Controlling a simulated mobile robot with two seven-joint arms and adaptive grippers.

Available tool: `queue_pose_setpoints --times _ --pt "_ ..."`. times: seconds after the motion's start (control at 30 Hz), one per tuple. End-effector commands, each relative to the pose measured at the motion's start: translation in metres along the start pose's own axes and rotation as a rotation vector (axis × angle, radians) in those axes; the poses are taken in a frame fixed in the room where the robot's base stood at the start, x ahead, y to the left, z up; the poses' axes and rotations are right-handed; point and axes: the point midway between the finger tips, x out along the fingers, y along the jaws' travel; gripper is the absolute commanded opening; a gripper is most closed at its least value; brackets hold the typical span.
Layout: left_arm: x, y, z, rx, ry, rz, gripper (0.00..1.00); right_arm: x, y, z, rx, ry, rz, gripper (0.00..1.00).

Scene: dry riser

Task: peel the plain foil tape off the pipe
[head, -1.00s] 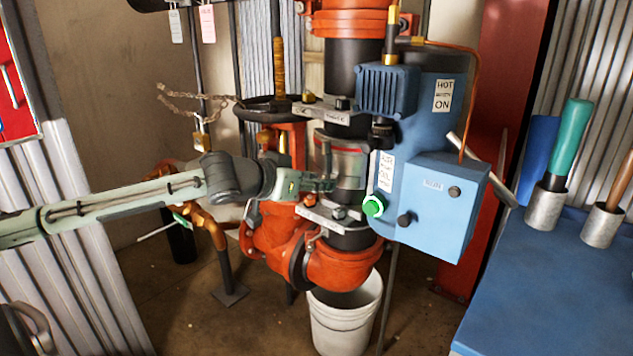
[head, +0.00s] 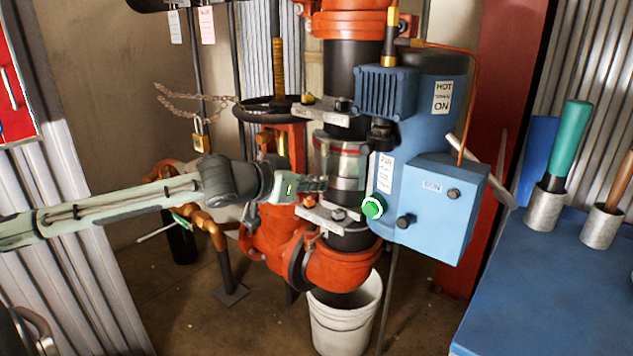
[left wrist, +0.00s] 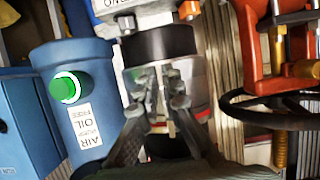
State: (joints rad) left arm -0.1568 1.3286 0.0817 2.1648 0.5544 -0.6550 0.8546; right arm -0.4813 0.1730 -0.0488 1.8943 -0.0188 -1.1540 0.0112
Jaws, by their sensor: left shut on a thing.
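The black pipe (head: 350,240) stands upright between the orange fittings. A silvery foil tape band (head: 347,180) wraps its middle, with a dark red stripe along the band's top. My left gripper (head: 323,184) reaches in from the left and is shut at the band's left side. In the left wrist view the gripper (left wrist: 162,78) points at the pipe (left wrist: 160,44), its fingers close together in front of the silvery band (left wrist: 196,76). The piece between the fingertips is too small to make out clearly. My right gripper is not in view.
A blue box with a green button (head: 373,207) stands close to the pipe's right. Metal clamps sit above and below the band. A white bucket (head: 343,318) is below, and a blue table (head: 560,290) is at the right. A chain and padlock (head: 201,135) hang at the left.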

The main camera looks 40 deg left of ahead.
Motion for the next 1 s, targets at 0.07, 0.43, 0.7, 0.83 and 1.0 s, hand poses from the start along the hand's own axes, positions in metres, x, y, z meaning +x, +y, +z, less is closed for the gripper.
queue_pose_setpoints --times 0.07,0.43,0.7,0.83,1.0 --pt "-0.003 0.002 0.004 -0.002 -0.007 0.003 0.00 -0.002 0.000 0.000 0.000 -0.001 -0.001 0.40" --pt "-0.017 0.003 0.009 -0.005 -0.007 0.007 0.00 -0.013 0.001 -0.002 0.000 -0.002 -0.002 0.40" --pt "-0.037 0.002 0.018 -0.005 -0.004 0.005 0.00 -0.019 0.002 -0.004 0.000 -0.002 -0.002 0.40" --pt "-0.047 0.002 0.022 -0.006 -0.005 0.004 0.00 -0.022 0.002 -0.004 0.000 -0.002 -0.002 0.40" --pt "-0.059 0.001 0.027 -0.004 -0.004 0.003 0.00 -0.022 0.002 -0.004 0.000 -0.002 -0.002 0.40"
